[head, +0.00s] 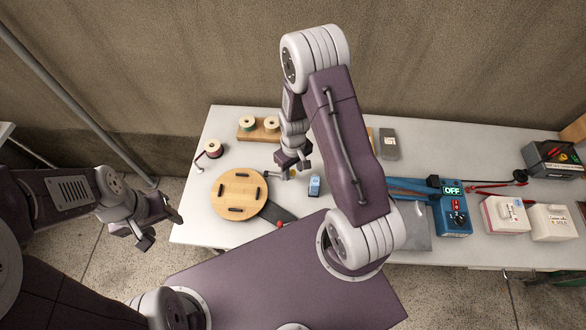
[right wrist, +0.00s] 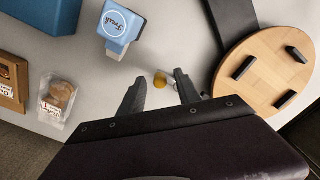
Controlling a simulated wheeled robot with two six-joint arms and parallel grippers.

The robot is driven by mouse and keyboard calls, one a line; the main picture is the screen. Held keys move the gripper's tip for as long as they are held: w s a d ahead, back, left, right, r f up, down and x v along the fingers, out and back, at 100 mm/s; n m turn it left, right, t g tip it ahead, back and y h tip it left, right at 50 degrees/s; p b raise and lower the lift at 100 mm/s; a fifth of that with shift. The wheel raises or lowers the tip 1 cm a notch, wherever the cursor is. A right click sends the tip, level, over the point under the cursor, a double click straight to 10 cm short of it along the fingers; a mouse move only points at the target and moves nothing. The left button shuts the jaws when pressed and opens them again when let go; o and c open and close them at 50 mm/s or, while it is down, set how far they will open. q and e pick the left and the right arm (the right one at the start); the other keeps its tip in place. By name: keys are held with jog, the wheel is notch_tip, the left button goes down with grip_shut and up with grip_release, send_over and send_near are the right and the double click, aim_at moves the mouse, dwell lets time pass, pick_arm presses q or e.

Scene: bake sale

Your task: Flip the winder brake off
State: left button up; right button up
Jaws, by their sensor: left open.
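A round wooden disc with several dark pegs (head: 240,193) lies on the table, and I take it for the winder. A dark flat base (head: 283,213) sticks out from under it, with a small red part (head: 280,224) at the table's near edge, possibly the brake. The right wrist view shows the disc's edge (right wrist: 262,78) and base (right wrist: 233,28), but no red part. My right gripper (head: 290,172) is open just beyond the disc, with a small yellow thing (right wrist: 160,79) between its fingertips. My left gripper (head: 160,228) is open, left of the table.
A blue "Fresh" stamp (right wrist: 120,27) stands beside my right gripper. My right arm hides the table's middle.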

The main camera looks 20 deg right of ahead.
grip_shut()
jog(key=shift+s+a+m, duration=0.1)
jog(key=shift+m, duration=0.6)
grip_release()
notch_tip(320, 180, up, 9)
jog(key=shift+r, duration=0.1)
